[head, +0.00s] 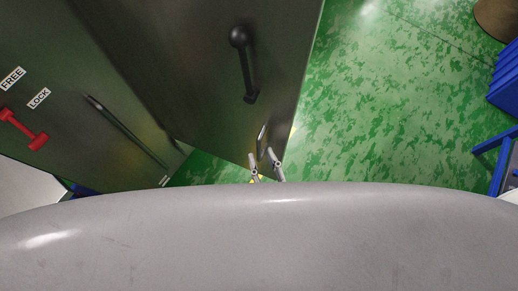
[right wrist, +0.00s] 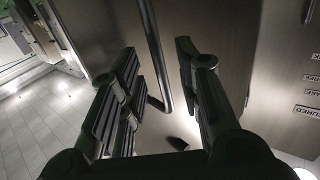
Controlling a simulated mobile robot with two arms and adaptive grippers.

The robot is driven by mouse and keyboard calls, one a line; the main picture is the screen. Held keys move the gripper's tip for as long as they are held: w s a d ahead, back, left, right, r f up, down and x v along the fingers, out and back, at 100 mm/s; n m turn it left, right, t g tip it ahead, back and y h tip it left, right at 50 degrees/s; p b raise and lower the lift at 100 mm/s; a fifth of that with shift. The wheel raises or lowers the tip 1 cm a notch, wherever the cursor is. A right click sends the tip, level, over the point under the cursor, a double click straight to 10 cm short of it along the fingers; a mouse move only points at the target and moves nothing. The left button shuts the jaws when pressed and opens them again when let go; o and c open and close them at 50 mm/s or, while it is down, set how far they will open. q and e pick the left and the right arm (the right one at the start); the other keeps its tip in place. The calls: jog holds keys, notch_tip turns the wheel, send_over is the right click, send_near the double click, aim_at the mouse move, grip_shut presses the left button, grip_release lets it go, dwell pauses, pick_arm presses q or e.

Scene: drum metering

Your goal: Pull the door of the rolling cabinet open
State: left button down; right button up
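The rolling cabinet shows in the head view as a large dark metal panel (head: 180,60) with a black handle (head: 243,65). I cannot tell whether this panel is the door. My right gripper (head: 265,167) is at the panel's lower corner, its fingertips apart. In the right wrist view the right gripper (right wrist: 158,95) is open. A dark bar handle (right wrist: 151,42) on a metal panel (right wrist: 205,25) shows between its fingers. The fingers do not visibly clamp the bar; whether they touch it is unclear. My left gripper is not in view.
At left, another metal panel (head: 70,50) carries a red lever (head: 24,128), FREE and LOCK labels and a long bar (head: 125,130). Green floor (head: 390,110) is clear at right. Blue crates (head: 506,80) and a brown round object (head: 500,17) stand at the right edge.

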jog(key=v, duration=0.8)
jog(key=shift+s, duration=0.35)
jog(key=shift+d, duration=0.1)
jog(key=s+d+f+g+h, duration=0.1)
jog(key=d+f+g, duration=0.15)
jog(key=f, duration=0.65)
jog(key=s+d+f+g, duration=0.1)
jog(key=s+f+g, duration=0.15)
jog(key=f, duration=0.65)
jog(key=d+f+g+h, duration=0.1)
jog(key=d+f+g, duration=0.15)
jog(key=f, duration=0.65)
jog(key=s+d+f+m+g+h, duration=0.1)
jog(key=s+d+f+g+h, duration=0.2)
jog(key=s+d+f+g, duration=0.5)
jog(key=s+d+f, duration=0.2)
jog(key=d+f, duration=0.3)
jog(key=shift+s+f+g, duration=0.2)
jog(key=shift+f+g, duration=0.15)
jog(key=shift+f, duration=0.05)
jog(key=shift+w, duration=0.1)
